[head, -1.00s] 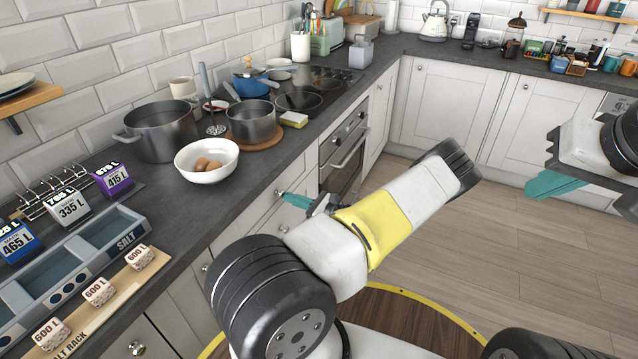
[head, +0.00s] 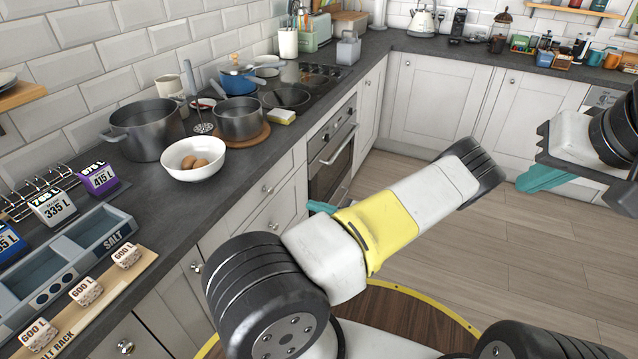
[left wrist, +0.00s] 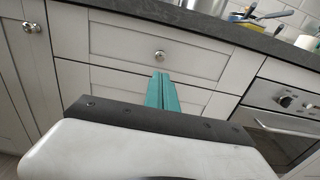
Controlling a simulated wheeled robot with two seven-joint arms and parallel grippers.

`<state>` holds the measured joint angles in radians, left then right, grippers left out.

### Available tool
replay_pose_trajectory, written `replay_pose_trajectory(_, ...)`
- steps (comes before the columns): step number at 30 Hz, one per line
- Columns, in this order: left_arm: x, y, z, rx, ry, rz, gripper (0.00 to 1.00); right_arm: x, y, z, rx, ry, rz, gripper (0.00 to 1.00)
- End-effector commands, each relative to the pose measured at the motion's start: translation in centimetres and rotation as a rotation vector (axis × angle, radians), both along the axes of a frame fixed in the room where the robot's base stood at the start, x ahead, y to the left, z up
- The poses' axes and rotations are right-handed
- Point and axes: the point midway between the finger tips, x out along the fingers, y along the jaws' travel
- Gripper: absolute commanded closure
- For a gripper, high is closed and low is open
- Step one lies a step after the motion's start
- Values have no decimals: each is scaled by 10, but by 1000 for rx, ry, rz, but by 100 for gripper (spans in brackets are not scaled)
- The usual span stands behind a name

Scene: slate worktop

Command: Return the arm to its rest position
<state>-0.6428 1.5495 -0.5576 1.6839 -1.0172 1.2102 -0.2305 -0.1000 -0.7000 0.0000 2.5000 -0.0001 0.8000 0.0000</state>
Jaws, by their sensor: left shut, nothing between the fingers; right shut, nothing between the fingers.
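My left arm comes in at the bottom centre of the head view and reaches up to the right, clear of the worktop. My left gripper (head: 321,207) shows only as a teal finger tip behind the arm's yellow band, in front of the drawers. In the left wrist view its two teal fingers (left wrist: 162,92) are together and empty, with a white drawer front (left wrist: 155,46) behind them. My right gripper (head: 541,179) is at the right edge of the head view, shut and empty, over the open floor.
The slate worktop (head: 235,168) holds a white bowl of eggs (head: 180,168), pots (head: 238,118), a salt rack (head: 111,277) and a divided tray (head: 112,243). The oven (head: 333,160) and drawers (head: 285,203) stand beside my left gripper. Wooden floor (head: 480,255) is free to the right.

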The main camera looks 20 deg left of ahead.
Motion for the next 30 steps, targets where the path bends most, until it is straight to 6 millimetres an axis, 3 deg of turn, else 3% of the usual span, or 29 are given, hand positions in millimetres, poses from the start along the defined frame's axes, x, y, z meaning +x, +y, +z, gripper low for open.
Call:
replay_pose_trajectory(8,-1,-15,1,-3,-3,2,100,0,0,0,0,0,0,100)
replay_pose_trajectory(13,-7,-15,15,-85,-53,76,100,0,0,0,0,0,0,100)
replay_pose_trajectory(20,-30,-25,60,-360,-225,311,100,0,0,0,0,0,0,100)
replay_pose_trajectory(30,-65,-54,139,-778,-504,623,100,0,0,0,0,0,0,100)
